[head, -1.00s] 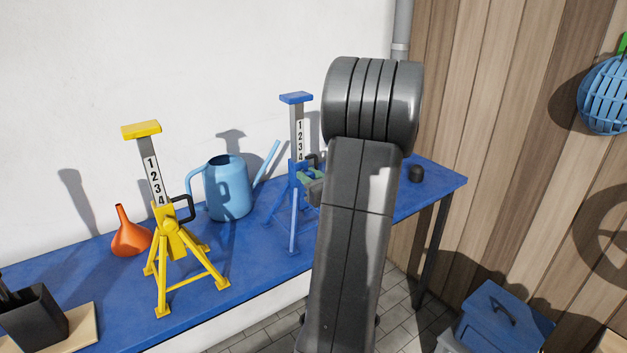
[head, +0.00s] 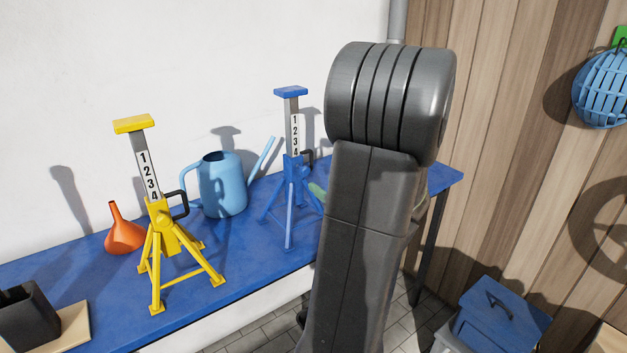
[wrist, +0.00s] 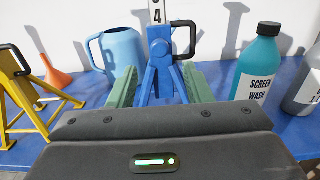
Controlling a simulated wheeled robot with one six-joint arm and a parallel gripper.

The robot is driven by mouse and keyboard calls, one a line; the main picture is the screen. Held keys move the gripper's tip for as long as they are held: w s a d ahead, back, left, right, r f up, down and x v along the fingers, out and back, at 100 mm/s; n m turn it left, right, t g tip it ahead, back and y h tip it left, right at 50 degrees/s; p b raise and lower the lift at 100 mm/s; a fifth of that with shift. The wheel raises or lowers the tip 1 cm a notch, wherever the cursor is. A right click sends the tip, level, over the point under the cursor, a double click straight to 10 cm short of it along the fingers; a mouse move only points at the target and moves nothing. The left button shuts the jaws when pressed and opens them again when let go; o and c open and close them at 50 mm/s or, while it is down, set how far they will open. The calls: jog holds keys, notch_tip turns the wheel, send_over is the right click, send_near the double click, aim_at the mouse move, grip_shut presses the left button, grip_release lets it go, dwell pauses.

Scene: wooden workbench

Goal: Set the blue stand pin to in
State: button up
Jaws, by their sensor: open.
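The blue stand (head: 292,170) stands upright on the blue bench, its post marked with numbers; a 4 shows in the wrist view. Its pin has a black loop handle (wrist: 191,39) on the right side of the collar, and the handle also shows in the head view (head: 308,156). I cannot tell how deep the pin sits. My gripper (wrist: 160,86) has two green fingers, spread apart and empty. In the wrist view the blue stand's body (wrist: 160,75) shows beyond and between them, with the handle above. In the head view my arm hides most of the gripper.
A yellow stand (head: 164,235), an orange funnel (head: 123,236) and a blue watering can (head: 222,187) stand left of the blue stand. A teal screen wash bottle (wrist: 259,62) and a grey bottle (wrist: 305,85) stand to its right. The wall is close behind.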

aim_at(307, 172)
jog(key=shift+v, duration=2.25)
jog(key=p+x, duration=0.1)
jog(key=x, duration=1.3)
jog(key=shift+p, duration=0.4)
jog(key=shift+v, duration=0.85)
